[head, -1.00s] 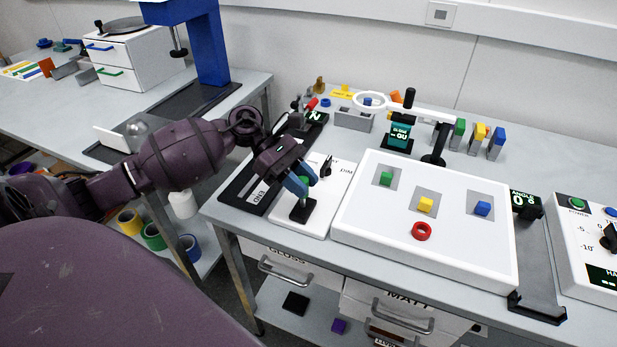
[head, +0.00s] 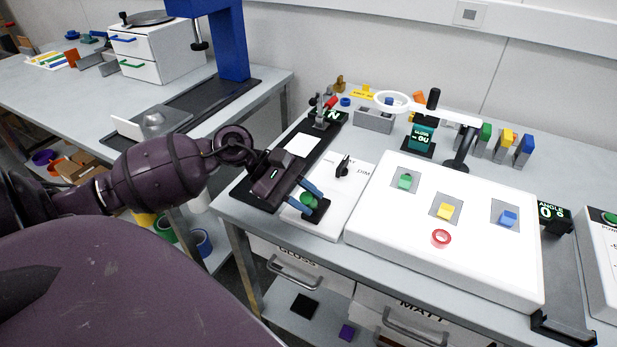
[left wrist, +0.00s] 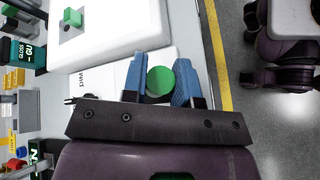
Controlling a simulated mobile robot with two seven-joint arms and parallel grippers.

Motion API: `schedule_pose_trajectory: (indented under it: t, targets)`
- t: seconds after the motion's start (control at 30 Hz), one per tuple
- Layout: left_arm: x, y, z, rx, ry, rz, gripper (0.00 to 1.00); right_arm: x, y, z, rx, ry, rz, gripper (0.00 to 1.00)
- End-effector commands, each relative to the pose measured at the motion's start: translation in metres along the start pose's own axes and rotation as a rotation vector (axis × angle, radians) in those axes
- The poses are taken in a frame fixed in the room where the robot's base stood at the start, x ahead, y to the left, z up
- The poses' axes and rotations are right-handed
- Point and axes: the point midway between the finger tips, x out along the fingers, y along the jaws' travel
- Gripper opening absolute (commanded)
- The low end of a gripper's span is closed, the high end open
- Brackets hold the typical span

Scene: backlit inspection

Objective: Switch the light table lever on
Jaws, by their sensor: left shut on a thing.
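The lever's green knob (head: 307,199) is on a white control panel (head: 323,222), over a black base (head: 318,214). My left gripper (head: 310,194) is shut on the knob, with a blue finger on each side. In the left wrist view the round green knob (left wrist: 160,82) sits between the two blue fingers (left wrist: 159,84). The lever's shaft is mostly hidden. My right gripper is not in view.
A black dial (head: 343,167) stands on the panel just behind the lever. A magnifier (head: 391,101) on an arm and a small gloss display (head: 421,138) stand behind the light table. Drawers (head: 295,270) hang below the bench front.

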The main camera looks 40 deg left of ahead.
Motion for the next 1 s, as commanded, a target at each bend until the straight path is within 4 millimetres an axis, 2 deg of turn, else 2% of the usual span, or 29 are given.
schedule_pose_trajectory:
  t: [0.33,0.37,0.5,0.83,1.0]
  targets:
    - [0.000,-0.001,0.000,0.004,0.002,-0.001,0.00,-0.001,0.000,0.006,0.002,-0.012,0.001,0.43]
    - [0.000,-0.001,0.000,0.004,0.002,-0.001,0.32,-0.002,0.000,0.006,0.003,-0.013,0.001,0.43]
    - [0.000,-0.001,0.000,0.003,0.002,-0.001,0.53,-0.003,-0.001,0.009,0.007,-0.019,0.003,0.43]
    - [-0.002,-0.001,-0.001,0.002,0.002,0.000,0.53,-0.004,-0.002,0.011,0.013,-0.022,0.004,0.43]
    - [-0.020,-0.001,-0.001,0.001,0.005,0.000,0.53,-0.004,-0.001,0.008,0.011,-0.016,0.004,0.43]
